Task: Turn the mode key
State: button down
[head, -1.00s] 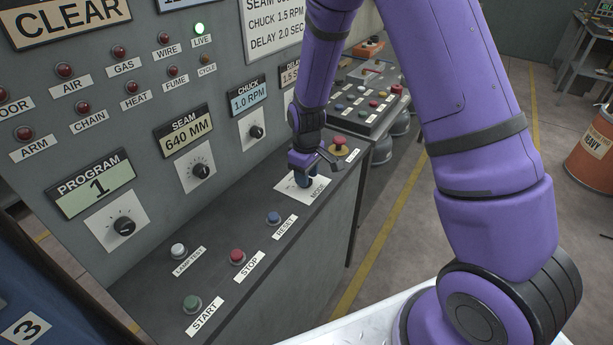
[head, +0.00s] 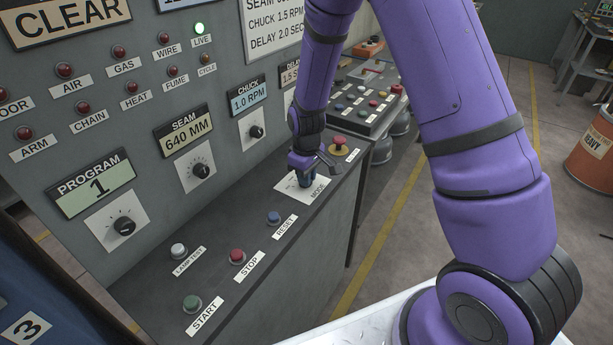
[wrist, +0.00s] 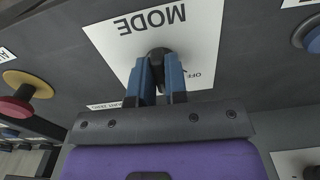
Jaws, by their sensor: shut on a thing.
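The mode key (wrist: 160,54) is a small dark knob on a white plate marked MODE (wrist: 120,38) in the wrist view. My gripper (wrist: 161,68) has its two blue fingers closed on the key from either side. In the head view my gripper (head: 305,181) points down at the MODE plate (head: 287,185) on the console's sloping shelf. The fingers hide most of the key there, and its exact angle cannot be told. Part of the plate's lettering, including OFF, shows beside the fingers in the wrist view.
A red mushroom button (head: 339,143) on a yellow base sits just beyond the plate. A blue RESET button (head: 273,217), red STOP button (head: 237,256) and green START button (head: 191,303) line the shelf nearer me. The upright panel with dials (head: 201,170) rises behind.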

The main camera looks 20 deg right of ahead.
jog(key=m, duration=0.4)
jog(key=shift+a, duration=0.1)
jog(key=shift+m, duration=2.1)
jog(key=c, duration=1.1)
grip_release()
jog(key=shift+c, duration=0.2)
jog(key=shift+r, duration=0.1)
notch_tip(320, 180, up, 11)
